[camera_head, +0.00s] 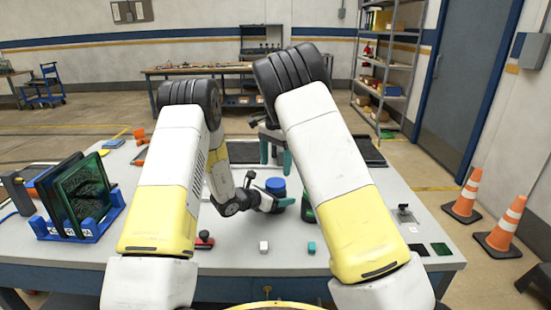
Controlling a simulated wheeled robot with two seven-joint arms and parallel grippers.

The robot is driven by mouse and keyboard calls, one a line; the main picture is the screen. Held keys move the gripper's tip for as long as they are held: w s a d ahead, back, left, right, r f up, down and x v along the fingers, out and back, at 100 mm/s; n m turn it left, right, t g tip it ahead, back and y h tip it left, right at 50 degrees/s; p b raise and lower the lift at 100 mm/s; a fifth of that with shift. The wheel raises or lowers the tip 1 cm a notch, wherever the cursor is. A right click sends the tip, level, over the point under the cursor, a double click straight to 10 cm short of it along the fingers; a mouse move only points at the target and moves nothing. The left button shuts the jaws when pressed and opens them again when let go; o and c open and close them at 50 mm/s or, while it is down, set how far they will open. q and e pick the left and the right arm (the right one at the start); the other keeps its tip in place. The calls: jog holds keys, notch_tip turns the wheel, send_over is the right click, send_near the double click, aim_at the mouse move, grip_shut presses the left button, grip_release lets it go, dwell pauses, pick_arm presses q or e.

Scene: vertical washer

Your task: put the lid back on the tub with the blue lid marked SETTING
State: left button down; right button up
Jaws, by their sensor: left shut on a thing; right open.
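A round blue lid (275,184) shows near the middle of the table, on top of a dark blue tub (277,193). Whether the lid is fully seated and its marking cannot be made out. My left gripper (275,203) reaches in from the left at tub height. It is shut on the tub just below the blue lid, and its fingers hide the tub's lower part. My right gripper (276,150) is above and behind the tub, open and apart from the lid. My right arm partly hides it.
A dark green container (308,208) stands right of the tub, partly behind my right arm. A blue rack (80,225) with dark green panels is at left.

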aim_at(276, 182)
jog(key=n, duration=0.6)
jog(key=shift+r+n, duration=0.2)
jog(key=shift+n, duration=0.2)
jog(key=n, duration=0.6)
jog(key=shift+r, duration=0.25)
jog(key=n, duration=0.6)
jog(key=shift+r+n, duration=0.2)
jog(key=shift+n, duration=0.2)
jog(key=n, duration=0.3)
jog(key=shift+r+n, duration=0.1)
jog(key=shift+n, duration=0.2)
jog(key=n, duration=0.3)
jog(key=shift+r+n, duration=0.15)
jog(key=shift+n, duration=0.15)
jog(key=shift+f, duration=4)
